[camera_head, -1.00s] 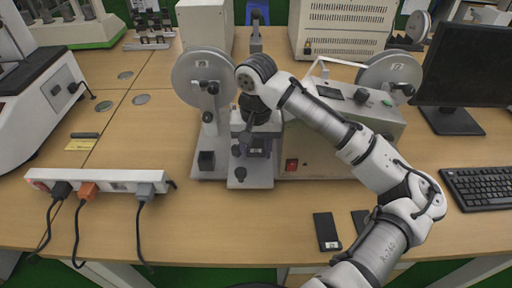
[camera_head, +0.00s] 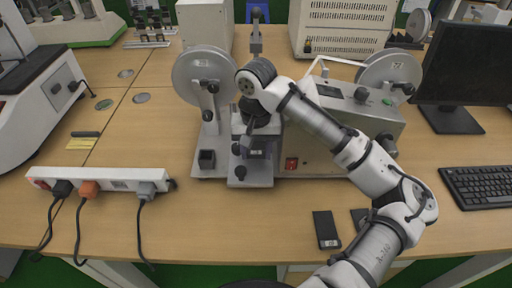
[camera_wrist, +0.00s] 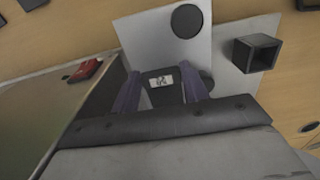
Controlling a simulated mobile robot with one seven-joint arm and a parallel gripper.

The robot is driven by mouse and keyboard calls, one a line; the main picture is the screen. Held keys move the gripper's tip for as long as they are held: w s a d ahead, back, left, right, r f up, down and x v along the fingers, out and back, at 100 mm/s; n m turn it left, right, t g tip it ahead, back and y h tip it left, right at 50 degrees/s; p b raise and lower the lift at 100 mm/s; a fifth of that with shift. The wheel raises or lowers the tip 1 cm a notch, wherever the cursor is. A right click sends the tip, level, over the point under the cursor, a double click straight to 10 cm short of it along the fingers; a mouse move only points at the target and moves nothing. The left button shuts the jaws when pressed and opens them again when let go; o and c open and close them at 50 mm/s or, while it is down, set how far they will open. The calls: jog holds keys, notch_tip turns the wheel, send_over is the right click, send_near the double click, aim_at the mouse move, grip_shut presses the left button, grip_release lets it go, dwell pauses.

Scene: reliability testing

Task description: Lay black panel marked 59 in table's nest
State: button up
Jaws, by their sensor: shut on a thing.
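My gripper (camera_head: 250,138) is over the grey machine table (camera_head: 240,178) in the head view, pointing down. In the wrist view my gripper (camera_wrist: 163,90) has its two purple fingers on either side of a black panel (camera_wrist: 164,97) and is shut on it. The panel's small white label shows upside down and seems to read 59. In the head view the panel is mostly hidden by the gripper and the machine. The nest is hidden under the gripper, so I cannot tell whether the panel touches it.
A black panel (camera_head: 326,230) lies at the front of the bench, with another (camera_head: 360,219) partly behind my arm. A reel (camera_head: 204,77) stands left of the gripper. A black square cup (camera_wrist: 257,53) and a red switch (camera_wrist: 86,69) are near it in the wrist view.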

jog(key=shift+f, duration=0.3)
jog(key=shift+f, duration=0.35)
jog(key=shift+f, duration=0.2)
dwell(0.7)
jog(key=o, duration=1)
jog(key=shift+o, duration=0.2)
jog(key=shift+r, duration=0.15)
notch_tip(320, 180, up, 7)
jog(key=p, duration=0.8)
